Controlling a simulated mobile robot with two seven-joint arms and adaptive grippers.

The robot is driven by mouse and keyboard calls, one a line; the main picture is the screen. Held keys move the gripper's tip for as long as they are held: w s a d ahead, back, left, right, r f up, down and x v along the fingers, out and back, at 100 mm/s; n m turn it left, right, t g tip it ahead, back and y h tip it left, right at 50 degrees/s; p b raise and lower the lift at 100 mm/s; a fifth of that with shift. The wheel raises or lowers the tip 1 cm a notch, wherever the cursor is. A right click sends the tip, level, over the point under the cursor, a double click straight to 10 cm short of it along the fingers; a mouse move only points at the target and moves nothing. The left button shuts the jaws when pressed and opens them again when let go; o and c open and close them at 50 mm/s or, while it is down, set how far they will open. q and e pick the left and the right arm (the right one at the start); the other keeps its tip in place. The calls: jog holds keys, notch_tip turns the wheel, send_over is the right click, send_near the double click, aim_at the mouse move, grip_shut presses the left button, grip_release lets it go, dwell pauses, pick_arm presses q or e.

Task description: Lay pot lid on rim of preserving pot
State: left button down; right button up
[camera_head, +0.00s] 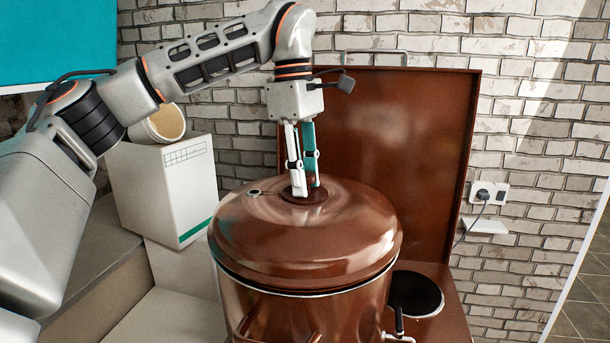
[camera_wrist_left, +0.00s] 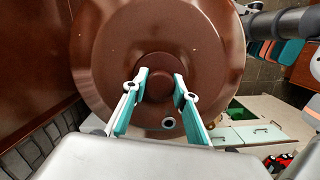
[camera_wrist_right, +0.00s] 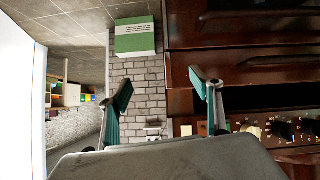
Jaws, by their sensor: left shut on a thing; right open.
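The brown pot lid (camera_head: 305,235) is level over the brown preserving pot (camera_head: 290,312), and its edge lines up with the pot's rim. A dark line runs between them; I cannot tell whether they touch all round. My left gripper (camera_head: 302,190) points down and is shut on the lid's central knob. In the left wrist view the lid (camera_wrist_left: 208,45) fills the middle, with the knob between the fingertips (camera_wrist_left: 162,85); the pot is hidden below it. My right gripper (camera_wrist_right: 164,90) is open and empty, away from the pot, facing a brown cooker front.
The pot stands on a brown cooker with a raised back panel (camera_head: 400,130) close behind it. A black hotplate (camera_head: 415,293) lies to the right. Control knobs (camera_wrist_right: 282,129) show beside my right gripper.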

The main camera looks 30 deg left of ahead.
pick_arm(q)
jog(key=shift+f, duration=0.55)
jog(key=c, duration=1.5)
grip_release()
jog(key=shift+f, duration=0.1)
jog(key=r, duration=0.4)
jog(key=a+r, duration=0.1)
jog(key=r, duration=0.7)
jog(key=shift+a, duration=0.25)
